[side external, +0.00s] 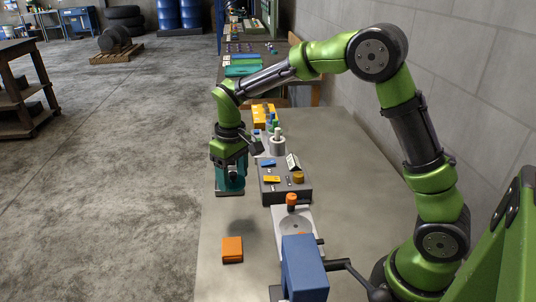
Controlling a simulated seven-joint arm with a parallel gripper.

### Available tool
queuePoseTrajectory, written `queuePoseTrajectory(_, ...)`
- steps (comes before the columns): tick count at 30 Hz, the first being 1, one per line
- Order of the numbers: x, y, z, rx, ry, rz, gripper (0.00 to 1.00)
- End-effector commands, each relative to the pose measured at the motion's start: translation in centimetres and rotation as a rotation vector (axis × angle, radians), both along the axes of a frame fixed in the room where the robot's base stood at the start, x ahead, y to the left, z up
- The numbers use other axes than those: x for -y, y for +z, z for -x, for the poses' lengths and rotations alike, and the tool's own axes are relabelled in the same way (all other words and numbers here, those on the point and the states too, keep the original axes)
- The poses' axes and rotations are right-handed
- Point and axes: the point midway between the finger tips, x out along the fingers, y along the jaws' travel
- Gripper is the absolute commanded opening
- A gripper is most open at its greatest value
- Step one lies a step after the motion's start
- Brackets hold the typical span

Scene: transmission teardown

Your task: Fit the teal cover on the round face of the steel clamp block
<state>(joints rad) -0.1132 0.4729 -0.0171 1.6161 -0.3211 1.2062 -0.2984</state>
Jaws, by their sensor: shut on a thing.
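My gripper (231,172) points down near the left edge of the grey table, around the middle of its visible length. It is shut on a teal part, which I take to be the teal cover (236,185). The arm's wrist and the fingers hide much of that part. I cannot tell whether it touches the table. To the right of the gripper, apart from it, stands a dark grey block (305,194) with small parts on top. Nearer the camera is a pale plate with a round grey disc (294,227). I cannot tell which of these is the steel clamp block.
A blue block (304,263) with a dark lever stands at the near end. An orange box (232,249) lies near the left edge. An orange-topped peg (291,200) stands behind the disc. A white cylinder (277,147) and yellow bins (263,112) are farther back. The table's right side is clear.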

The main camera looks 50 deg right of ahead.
Motion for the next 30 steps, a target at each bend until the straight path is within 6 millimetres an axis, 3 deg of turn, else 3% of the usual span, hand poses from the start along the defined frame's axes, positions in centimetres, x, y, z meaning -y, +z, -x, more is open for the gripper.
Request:
queuePoseTrajectory(5, 2.3, 1.2, 5.2, 0.006, -0.022, -0.002, 0.32)
queuePoseTrajectory(9, 3.7, 0.5, 9.9, 0.000, -0.021, -0.001, 0.32)
queuePoseTrajectory(15, 4.5, -1.2, 14.8, -0.017, -0.005, 0.002, 0.32)
queuePoseTrajectory(20, 4.6, -2.5, 16.4, -0.033, 0.013, 0.004, 0.32)
queuePoseTrajectory(30, 4.6, -4.9, 16.3, -0.029, 0.019, 0.005, 0.32)
